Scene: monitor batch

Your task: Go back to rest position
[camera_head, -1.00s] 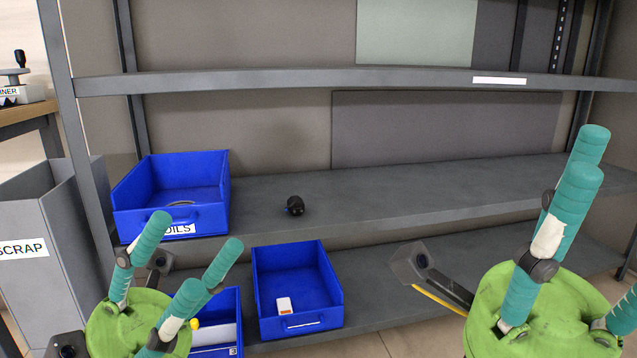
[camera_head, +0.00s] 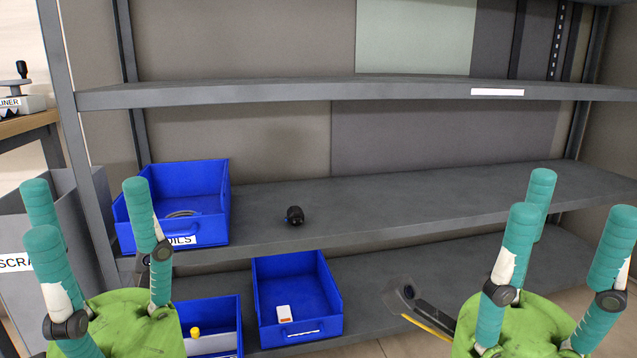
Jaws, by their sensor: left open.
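My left gripper (camera_head: 100,262) is at the lower left, in front of the shelf rack. Its teal fingers point up and stand spread apart, open, with nothing between them. My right gripper (camera_head: 545,255) is at the lower right. Its teal fingers also point up, spread apart, with nothing between them. Both have green palms, cut off by the bottom edge of the view. Neither gripper visibly holds anything.
A blue bin (camera_head: 190,185) with a partly hidden label and a small black object (camera_head: 294,215) stand on the middle shelf (camera_head: 400,205). Two blue bins, one (camera_head: 325,290) holding a white-orange item (camera_head: 284,314), stand below. A grey scrap container (camera_head: 20,228) is at the left.

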